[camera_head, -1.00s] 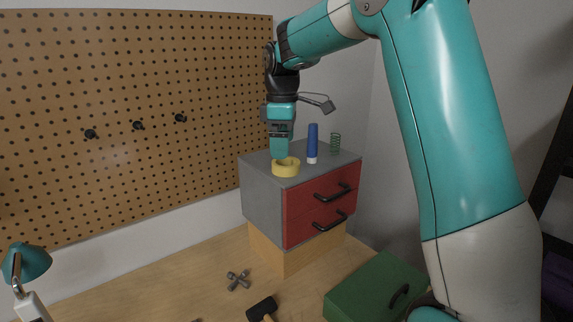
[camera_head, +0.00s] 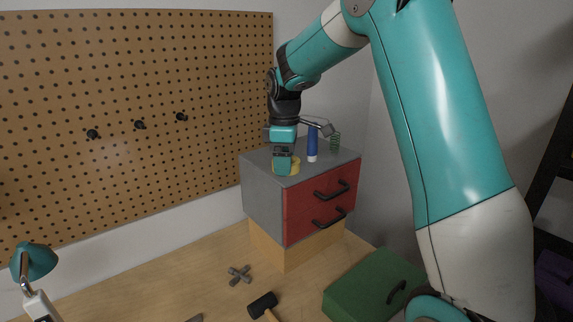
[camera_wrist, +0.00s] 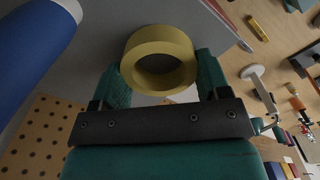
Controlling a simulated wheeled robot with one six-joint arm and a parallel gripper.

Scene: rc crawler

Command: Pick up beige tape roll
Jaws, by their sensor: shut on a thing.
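The beige tape roll (camera_head: 294,164) is a short yellowish ring on top of the grey cabinet (camera_head: 263,187) with red drawers. My gripper (camera_head: 284,170) is lowered onto it from above and covers part of it in the head view. In the wrist view the tape roll (camera_wrist: 158,56) lies between the two teal fingers of my gripper (camera_wrist: 160,78), one finger on each side. The fingers are shut on it. The roll appears still at the level of the cabinet top; I cannot tell whether it touches the surface.
A pegboard (camera_head: 130,110) is behind on the left. A green box (camera_head: 365,288), a hammer (camera_head: 262,303) and a grey cross-shaped part (camera_head: 239,274) lie on the bench below.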

